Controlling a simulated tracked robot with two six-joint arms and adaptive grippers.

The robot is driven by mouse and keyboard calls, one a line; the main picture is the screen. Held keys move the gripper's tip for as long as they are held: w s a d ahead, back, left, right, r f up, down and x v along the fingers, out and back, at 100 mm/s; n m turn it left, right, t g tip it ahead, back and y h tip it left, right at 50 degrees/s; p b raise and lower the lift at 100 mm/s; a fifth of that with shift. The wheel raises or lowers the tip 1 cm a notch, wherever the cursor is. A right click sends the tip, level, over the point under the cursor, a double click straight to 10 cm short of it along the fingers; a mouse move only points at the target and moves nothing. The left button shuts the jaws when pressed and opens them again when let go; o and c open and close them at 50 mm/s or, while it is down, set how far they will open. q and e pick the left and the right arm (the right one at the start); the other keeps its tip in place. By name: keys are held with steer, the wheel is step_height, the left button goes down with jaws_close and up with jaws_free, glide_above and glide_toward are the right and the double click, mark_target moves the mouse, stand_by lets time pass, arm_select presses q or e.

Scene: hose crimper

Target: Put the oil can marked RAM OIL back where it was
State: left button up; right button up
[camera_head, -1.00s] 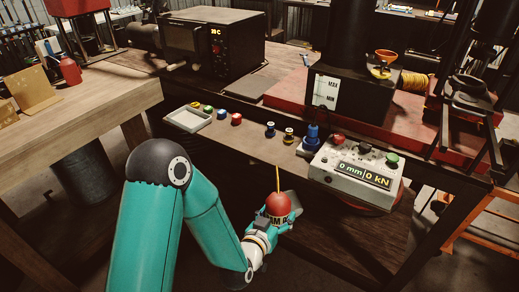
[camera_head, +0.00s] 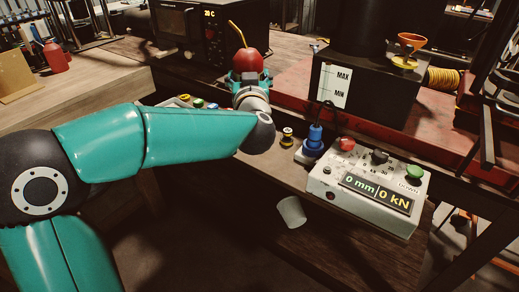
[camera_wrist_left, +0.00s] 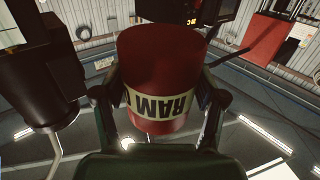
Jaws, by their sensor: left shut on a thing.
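The red oil can (camera_head: 247,62) with a yellow spout is held up over the back of the bench, in front of the black oven-like box. My left gripper (camera_head: 249,77) is shut around its lower body. In the left wrist view the can (camera_wrist_left: 162,55) sits between the two fingers of the left gripper (camera_wrist_left: 160,98), and its cream label shows "RAM" with the rest cut off. In the head view its label is hidden by the gripper. The can's underside and any resting spot below it are hidden by my arm. My right gripper is not in view.
The control box (camera_head: 370,190) is at front right. Small coloured fittings line the bench edge.

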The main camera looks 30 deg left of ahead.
arm_select(q)
steer(key=shift+a+r, duration=0.2)
step_height(320, 180, down, 14)
steer(key=b, duration=0.3)
steer(key=shift+f+b, duration=0.6)
steer(key=shift+f, duration=2)
steer(key=shift+r, duration=0.1)
steer(key=o, duration=1.2)
steer(key=shift+f, duration=0.2)
steer(key=shift+c, duration=0.2)
steer(key=o, duration=0.4)
steer(key=shift+r, duration=0.1)
